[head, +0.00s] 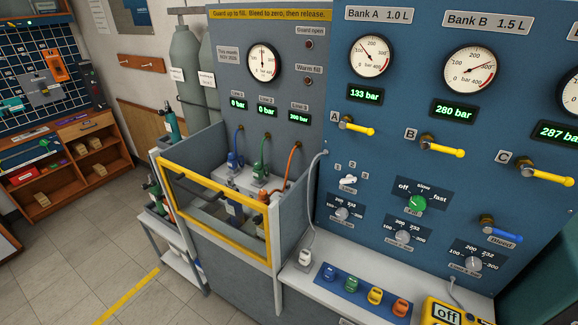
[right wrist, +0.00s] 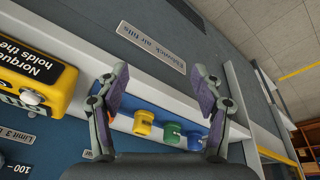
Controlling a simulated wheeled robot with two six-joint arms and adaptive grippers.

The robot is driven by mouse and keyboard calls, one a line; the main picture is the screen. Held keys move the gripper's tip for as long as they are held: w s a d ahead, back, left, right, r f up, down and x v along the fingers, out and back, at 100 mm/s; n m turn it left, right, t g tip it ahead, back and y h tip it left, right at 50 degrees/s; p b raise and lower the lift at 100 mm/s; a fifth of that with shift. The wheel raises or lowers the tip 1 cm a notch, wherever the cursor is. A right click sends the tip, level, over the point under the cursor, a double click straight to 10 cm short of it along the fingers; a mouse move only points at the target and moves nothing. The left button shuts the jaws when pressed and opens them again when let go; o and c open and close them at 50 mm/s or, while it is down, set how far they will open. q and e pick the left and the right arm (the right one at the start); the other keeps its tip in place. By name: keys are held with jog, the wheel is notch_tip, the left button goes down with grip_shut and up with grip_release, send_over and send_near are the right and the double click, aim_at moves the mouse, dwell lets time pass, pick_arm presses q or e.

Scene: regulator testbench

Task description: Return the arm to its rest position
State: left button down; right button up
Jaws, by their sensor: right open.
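My right gripper (right wrist: 161,84) shows in the right wrist view, its two fingers wide apart with nothing between the tips. Beyond the fingers is the bench ledge (right wrist: 70,40) with a row of coloured caps. A yellow cap (right wrist: 143,122) and a green cap (right wrist: 171,133) show between the fingers; the blue cap is partly hidden by the right-hand finger. Whether the fingers touch anything is hard to tell, but they appear apart from the caps. Neither arm shows in the head view, and my left gripper is in neither view.
The blue panel (head: 450,130) carries gauges, yellow-handled valves and knobs. A yellow guard frame (head: 215,178) encloses cylinders at the middle. A yellow box (head: 447,312) marked "Off" stands at the ledge's right end. Tiled floor (head: 85,260) is open at the left.

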jog(key=s+d+f+g, duration=0.1)
jog(key=s+f, duration=0.1)
jog(key=f, duration=0.7)
jog(key=s+d+f, duration=0.1)
jog(key=s+f, duration=0.2)
jog(key=f, duration=0.7)
jog(key=s+f+g, duration=0.1)
jog(key=s+f, duration=1.2)
jog(key=s, duration=0.4)
jog(key=shift+s+d+f, duration=0.15)
jog(key=shift+d+f, duration=0.25)
